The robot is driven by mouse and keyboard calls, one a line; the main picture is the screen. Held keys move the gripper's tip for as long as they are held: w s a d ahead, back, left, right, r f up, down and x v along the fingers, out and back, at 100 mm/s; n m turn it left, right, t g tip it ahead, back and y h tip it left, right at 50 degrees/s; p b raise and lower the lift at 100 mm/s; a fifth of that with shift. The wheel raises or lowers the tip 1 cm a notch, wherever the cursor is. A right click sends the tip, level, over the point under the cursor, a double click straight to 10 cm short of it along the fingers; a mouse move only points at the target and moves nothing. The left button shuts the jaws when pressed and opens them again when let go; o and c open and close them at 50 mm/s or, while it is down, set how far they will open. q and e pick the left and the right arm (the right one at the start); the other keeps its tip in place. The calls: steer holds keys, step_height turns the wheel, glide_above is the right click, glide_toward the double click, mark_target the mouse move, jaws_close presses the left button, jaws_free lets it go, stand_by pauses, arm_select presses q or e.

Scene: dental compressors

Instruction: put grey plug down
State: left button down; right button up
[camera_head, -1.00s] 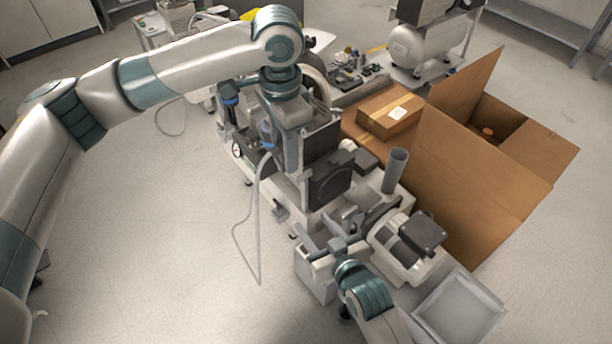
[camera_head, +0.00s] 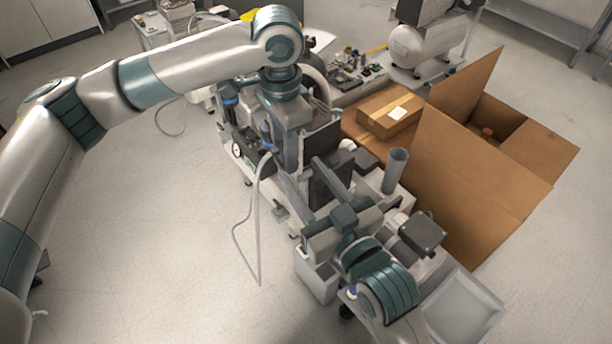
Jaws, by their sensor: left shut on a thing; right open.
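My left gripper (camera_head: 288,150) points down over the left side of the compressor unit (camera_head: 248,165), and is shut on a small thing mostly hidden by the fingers. I cannot make out the grey plug clearly; it may be that thing. A grey hose (camera_head: 250,210) hangs in a loop just left of the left gripper, its upper end near a blue fitting (camera_head: 267,131). My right gripper (camera_head: 298,172) is open, with its two long fingers pointing up and left toward the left gripper. I see nothing between them.
A large open cardboard box (camera_head: 475,180) and a closed carton (camera_head: 390,110) stand on the right. A grey upright tube (camera_head: 395,170) is right of the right gripper. A grey bin (camera_head: 465,308) is at the bottom right. The floor on the left is clear.

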mark_target(277, 152)
steer(key=shift+w+a, duration=0.1)
steer(key=shift+w, duration=0.05)
steer(key=x, duration=1.1)
steer(key=shift+w, duration=0.35)
steer(key=shift+a, duration=0.15)
jaws_close()
arm_select(q)
steer(key=c, duration=1.2)
jaws_free()
steer(key=shift+r, duration=0.1)
step_height(277, 152, up, 12)
steer(key=shift+f, duration=0.1)
steer(key=shift+f, duration=0.1)
